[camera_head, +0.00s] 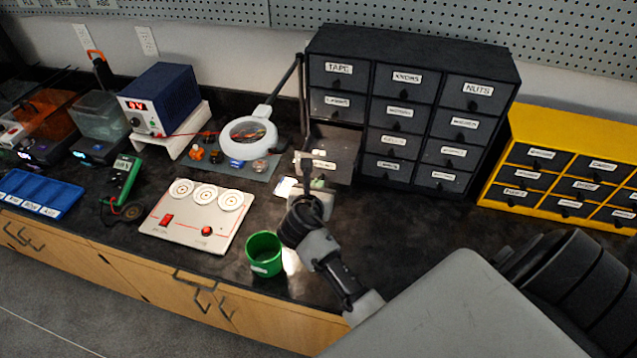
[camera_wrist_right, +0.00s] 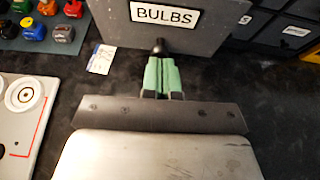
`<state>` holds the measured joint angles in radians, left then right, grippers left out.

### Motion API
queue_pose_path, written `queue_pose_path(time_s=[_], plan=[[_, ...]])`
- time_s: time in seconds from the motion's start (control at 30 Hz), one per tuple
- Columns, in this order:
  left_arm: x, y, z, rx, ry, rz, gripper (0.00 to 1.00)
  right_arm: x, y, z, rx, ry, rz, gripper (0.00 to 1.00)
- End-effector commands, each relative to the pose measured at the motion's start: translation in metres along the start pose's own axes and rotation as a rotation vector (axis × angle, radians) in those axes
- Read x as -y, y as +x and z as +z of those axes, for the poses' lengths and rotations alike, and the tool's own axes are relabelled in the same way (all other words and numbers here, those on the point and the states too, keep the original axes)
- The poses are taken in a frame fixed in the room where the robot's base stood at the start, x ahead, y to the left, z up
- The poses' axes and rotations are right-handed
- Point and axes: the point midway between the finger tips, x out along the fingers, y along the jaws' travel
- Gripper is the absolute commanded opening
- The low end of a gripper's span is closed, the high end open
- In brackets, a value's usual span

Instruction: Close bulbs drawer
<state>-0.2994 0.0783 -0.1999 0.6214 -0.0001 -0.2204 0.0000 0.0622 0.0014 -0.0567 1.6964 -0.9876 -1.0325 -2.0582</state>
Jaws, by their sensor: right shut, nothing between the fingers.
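The bulbs drawer (camera_head: 342,171) is pulled out of the left column of the black drawer cabinet (camera_head: 415,70) in the head view. Its grey front, labelled BULBS (camera_wrist_right: 165,15), fills the top middle of the right wrist view. A dark knob (camera_wrist_right: 158,46) stands on that front below the label. My right gripper (camera_head: 317,185) is in front of the drawer. Its green fingertips (camera_wrist_right: 160,62) are shut with nothing between them, at or just short of the knob; I cannot tell whether they touch. My left gripper is not in view.
A magnifier lamp (camera_head: 248,137) stands left of the open drawer. A green cup (camera_head: 264,254) and a white panel with dials (camera_head: 197,215) stand on the black counter near my right arm. A yellow drawer cabinet (camera_head: 490,190) is at the right.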

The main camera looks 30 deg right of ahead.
Motion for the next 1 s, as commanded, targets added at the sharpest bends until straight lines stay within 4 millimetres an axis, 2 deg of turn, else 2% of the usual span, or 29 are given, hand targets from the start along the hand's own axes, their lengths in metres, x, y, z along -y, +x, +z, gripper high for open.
queue_pose_path(time_s=[0.13, 0.57, 0.67, 0.8, 1.0], plan=[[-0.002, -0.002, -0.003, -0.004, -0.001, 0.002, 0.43, 0.0, 0.008, 0.003, 0.0, 0.0, 0.0, 0.0], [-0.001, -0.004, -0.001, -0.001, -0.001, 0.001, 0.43, 0.0, 0.014, 0.006, 0.002, -0.001, 0.0, 0.0], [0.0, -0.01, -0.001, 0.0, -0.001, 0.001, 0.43, 0.0, 0.03, 0.015, 0.005, -0.003, 0.001, 0.0], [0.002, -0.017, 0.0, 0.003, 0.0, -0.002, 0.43, 0.002, 0.067, 0.03, 0.007, -0.003, -0.001, 0.0], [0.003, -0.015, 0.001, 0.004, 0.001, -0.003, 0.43, 0.004, 0.117, 0.046, 0.005, -0.003, -0.001, 0.0]])
